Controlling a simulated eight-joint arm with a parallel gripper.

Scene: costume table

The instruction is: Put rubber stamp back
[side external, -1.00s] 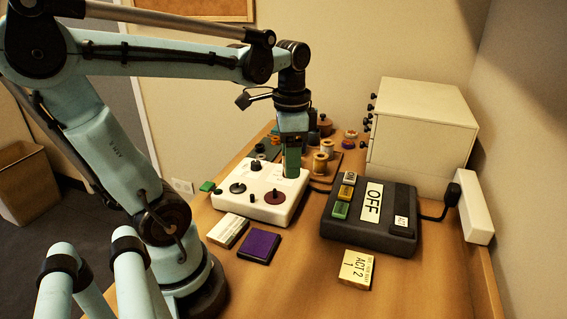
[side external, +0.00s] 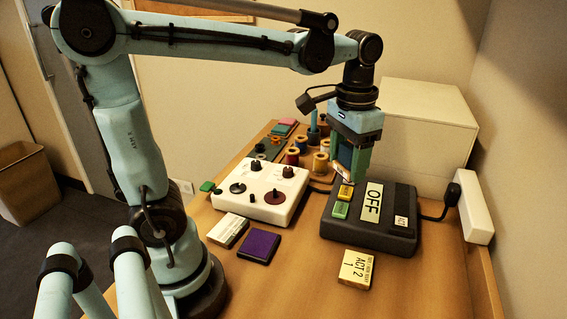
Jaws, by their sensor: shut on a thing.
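My gripper (side external: 350,170) points down over the back left part of the dark switch box (side external: 371,236). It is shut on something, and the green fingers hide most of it. A small whitish, tilted piece (side external: 342,173) shows at the fingertips, by the box's back left edge. I cannot tell whether this is the rubber stamp or the box's white button. No other thing is clear enough to name as the rubber stamp. A purple pad (side external: 258,246) lies flat at the front of the table.
The white knob panel (side external: 263,193) is left of the box. Thread spools (side external: 321,162) stand behind it. A white drawer cabinet (side external: 430,125) is at the back right. An "ACT 2" block (side external: 357,269) lies in front. Bare table (side external: 300,260) lies between the pad and block.

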